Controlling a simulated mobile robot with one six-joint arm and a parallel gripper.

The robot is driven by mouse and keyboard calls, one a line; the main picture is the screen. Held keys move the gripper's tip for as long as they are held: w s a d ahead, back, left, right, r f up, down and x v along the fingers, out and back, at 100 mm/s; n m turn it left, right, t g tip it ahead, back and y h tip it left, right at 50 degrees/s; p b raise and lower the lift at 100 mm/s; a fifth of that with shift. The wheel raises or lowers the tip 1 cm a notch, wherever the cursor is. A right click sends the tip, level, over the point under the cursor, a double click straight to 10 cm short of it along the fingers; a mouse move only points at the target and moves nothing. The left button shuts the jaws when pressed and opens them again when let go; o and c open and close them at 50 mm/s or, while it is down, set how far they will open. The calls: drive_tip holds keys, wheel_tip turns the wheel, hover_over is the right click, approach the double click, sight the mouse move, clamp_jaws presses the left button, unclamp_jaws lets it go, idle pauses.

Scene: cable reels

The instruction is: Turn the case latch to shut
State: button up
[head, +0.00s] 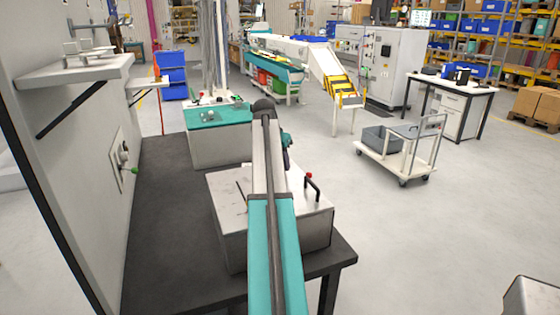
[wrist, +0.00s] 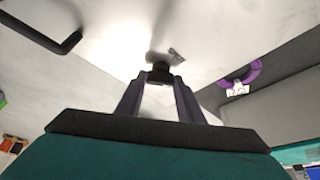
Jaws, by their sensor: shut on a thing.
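The pale grey case (head: 318,232) stands on the dark bench in the head view, partly covered by my arm. In the wrist view its light face (wrist: 215,30) fills the upper part. My gripper (wrist: 159,80) is shut on a small dark knob, which appears to be the case latch (wrist: 159,70), with a finger on each side.
A black handle with a red end (head: 312,186) stands up on the case's right side. A purple curved part (wrist: 240,78) with a white tag shows in the wrist view. A wall panel with a green knob (head: 134,170) is left of the dark bench (head: 160,220).

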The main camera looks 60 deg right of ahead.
drive_tip(key=n, duration=0.2)
drive_tip(key=n+t+p, duration=0.1)
drive_tip(key=n, duration=0.1)
drive_tip(key=n+t, duration=0.1)
drive_tip(key=shift+s+n+y+p, duration=0.25)
drive_tip(key=shift+n+y+p, duration=0.05)
drive_tip(key=shift+n, duration=0.1)
drive_tip(key=n+t, duration=0.1)
drive_tip(key=n, duration=0.1)
drive_tip(key=n+y+p, duration=0.1)
drive_tip(key=n, duration=0.2)
drive_tip(key=shift+d+t, duration=0.2)
drive_tip(key=shift+t, duration=0.2)
drive_tip(key=shift+n, duration=0.3)
drive_tip(key=o, duration=1.1)
drive_tip(key=shift+c, duration=0.2)
drive_tip(key=shift+s+r, duration=0.1)
drive_tip(key=shift+r, duration=0.05)
drive_tip(key=b+v, duration=0.2)
drive_tip(key=v, duration=1.1)
drive_tip(key=shift+s+r, duration=0.15)
drive_tip(key=shift+r, duration=0.15)
drive_tip(key=shift+d, duration=0.15)
